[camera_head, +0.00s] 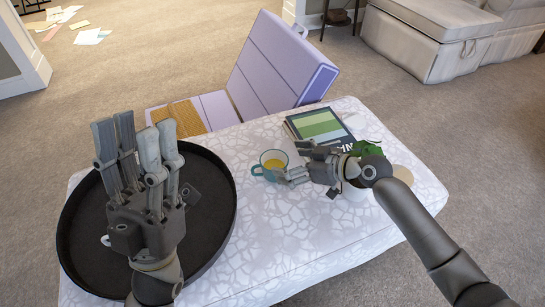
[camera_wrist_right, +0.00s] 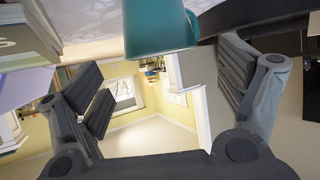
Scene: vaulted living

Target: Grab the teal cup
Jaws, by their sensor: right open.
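The teal cup (camera_head: 268,176) stands upright on the white patterned table, with a yellowish inside and its handle to the left. My right gripper (camera_head: 293,163) is just right of the cup, fingers open toward it. In the right wrist view the cup (camera_wrist_right: 157,28) shows at the top, between the two spread fingers (camera_wrist_right: 165,75); I see no grip on it. My left gripper (camera_head: 137,128) is over the black tray, fingers pointing up, apart and empty.
The black round tray (camera_head: 215,240) fills the left of the table (camera_head: 290,245). Behind my right gripper lie a book (camera_head: 318,124) and a green plant (camera_head: 372,148). The table's front middle is clear.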

